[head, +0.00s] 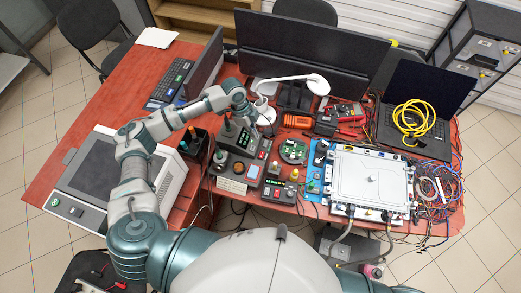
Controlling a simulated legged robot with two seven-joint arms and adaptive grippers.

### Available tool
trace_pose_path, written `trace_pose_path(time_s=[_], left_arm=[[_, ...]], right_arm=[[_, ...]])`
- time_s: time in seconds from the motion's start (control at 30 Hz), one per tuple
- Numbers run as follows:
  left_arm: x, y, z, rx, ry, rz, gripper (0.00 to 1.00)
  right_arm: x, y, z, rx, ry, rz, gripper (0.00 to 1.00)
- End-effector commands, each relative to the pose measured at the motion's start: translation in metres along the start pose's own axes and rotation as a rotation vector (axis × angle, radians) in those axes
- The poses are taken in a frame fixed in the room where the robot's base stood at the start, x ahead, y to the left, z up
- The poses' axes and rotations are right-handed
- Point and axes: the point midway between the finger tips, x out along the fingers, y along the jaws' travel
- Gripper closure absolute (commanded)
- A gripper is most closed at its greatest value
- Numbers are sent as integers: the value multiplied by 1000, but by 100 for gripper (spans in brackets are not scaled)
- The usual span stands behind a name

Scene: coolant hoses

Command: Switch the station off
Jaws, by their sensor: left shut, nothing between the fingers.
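A second small unit (280,190) with a lit display and red and green parts sits nearer the front edge. I cannot tell from the picture which of them the task means, or make out a power switch. My left gripper (247,117) is shut and empty. It appears just above the back right of the dark station; whether it touches is unclear. My right gripper is not in view.
A white desk lamp (300,82) stands behind the station, with an orange tool (297,121) to its right. A round green board (293,151), a white lidded box (371,178), tangled cables (437,190) and a laptop (421,100) crowd the right side.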

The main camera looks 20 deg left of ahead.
Motion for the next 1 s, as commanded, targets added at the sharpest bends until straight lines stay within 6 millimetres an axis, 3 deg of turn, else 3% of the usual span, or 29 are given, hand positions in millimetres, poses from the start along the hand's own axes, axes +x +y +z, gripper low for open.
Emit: trace_pose_path(time_s=[0.37,0.8,1.0], left_arm=[[9,-1,-2,-1,1,0,100],[95,-1,-1,-2,1,2,100],[125,1,6,-3,0,0,100]], right_arm=[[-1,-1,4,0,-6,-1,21],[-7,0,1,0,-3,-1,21],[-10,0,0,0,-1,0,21]])
